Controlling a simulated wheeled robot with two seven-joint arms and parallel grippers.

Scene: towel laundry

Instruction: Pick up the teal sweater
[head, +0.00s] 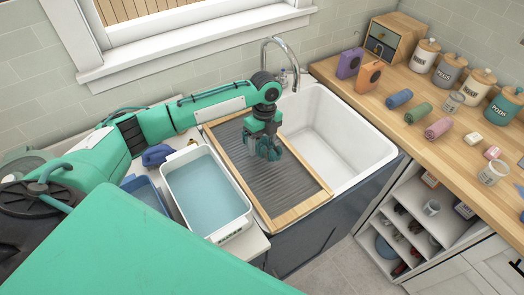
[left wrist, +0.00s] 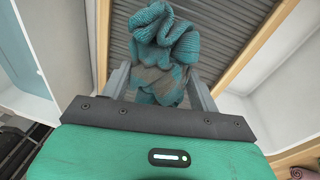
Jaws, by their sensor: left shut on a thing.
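The teal sweater (left wrist: 160,45) is a bunched, ribbed knit bundle between the fingers of my left gripper (left wrist: 160,88) in the left wrist view. A grey-brown patch shows on its lower part. In the head view the sweater (head: 272,153) is a small dark teal lump under my left gripper (head: 264,142), over the grey washboard. My left gripper is shut on it. I cannot tell whether the sweater touches the washboard. My right gripper is not in view.
The wood-framed washboard (head: 309,203) lies beside the white sink (head: 335,138). A white basin of water (head: 246,217) stands left of it, with a blue tub (head: 146,194) further left. The right counter (head: 395,113) holds rolled towels and jars.

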